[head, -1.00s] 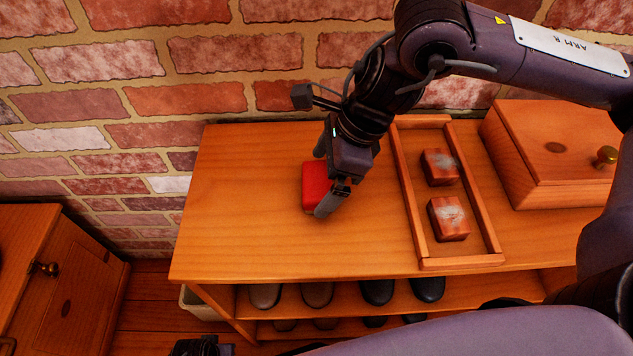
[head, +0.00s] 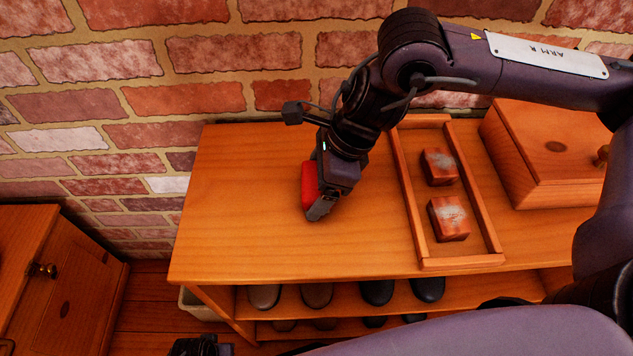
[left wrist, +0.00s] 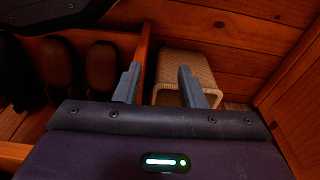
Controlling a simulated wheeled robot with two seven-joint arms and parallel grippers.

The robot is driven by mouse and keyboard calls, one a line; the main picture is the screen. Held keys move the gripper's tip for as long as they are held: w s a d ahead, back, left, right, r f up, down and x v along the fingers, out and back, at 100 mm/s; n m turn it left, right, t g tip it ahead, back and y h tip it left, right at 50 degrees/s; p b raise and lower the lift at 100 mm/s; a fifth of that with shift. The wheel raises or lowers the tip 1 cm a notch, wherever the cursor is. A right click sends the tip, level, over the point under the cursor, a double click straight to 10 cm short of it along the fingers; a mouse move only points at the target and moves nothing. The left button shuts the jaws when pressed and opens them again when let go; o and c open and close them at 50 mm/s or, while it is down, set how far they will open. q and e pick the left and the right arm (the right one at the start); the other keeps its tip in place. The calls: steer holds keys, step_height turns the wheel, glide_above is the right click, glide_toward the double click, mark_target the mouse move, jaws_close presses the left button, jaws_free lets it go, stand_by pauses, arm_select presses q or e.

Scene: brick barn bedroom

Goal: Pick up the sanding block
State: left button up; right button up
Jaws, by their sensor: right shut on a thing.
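The red sanding block (head: 309,186) is at the middle of the shelf unit's top in the head view. My right gripper (head: 314,196) comes down from above and is shut on it, covering its right side. I cannot tell whether the block's underside touches the wood. My left gripper shows in the left wrist view (left wrist: 160,86) with its two fingers apart and nothing between them. It is low, in front of the unit's shelves.
A wooden tray (head: 411,207) with two worn reddish blocks (head: 439,166) (head: 449,218) lies right of my right gripper. A wooden box (head: 555,150) stands farther right. Shoes (head: 317,294) fill the lower shelf. A woven bin (left wrist: 181,72) stands beside the unit. The top's left part is clear.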

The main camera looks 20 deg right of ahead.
steer(key=shift+r, duration=0.1)
steer(key=shift+r, duration=0.25)
arm_select(q)
steer(key=s+a+f+p, duration=0.2)
steer(key=s+f+p, duration=0.2)
steer(key=s+f, duration=0.2)
steer(key=shift+a+f, duration=0.35)
steer(key=shift+f, duration=0.45)
arm_select(e)
step_height(320, 180, up, 19)
steer(key=shift+r, duration=0.2)
arm_select(q)
steer(key=shift+w, duration=0.1)
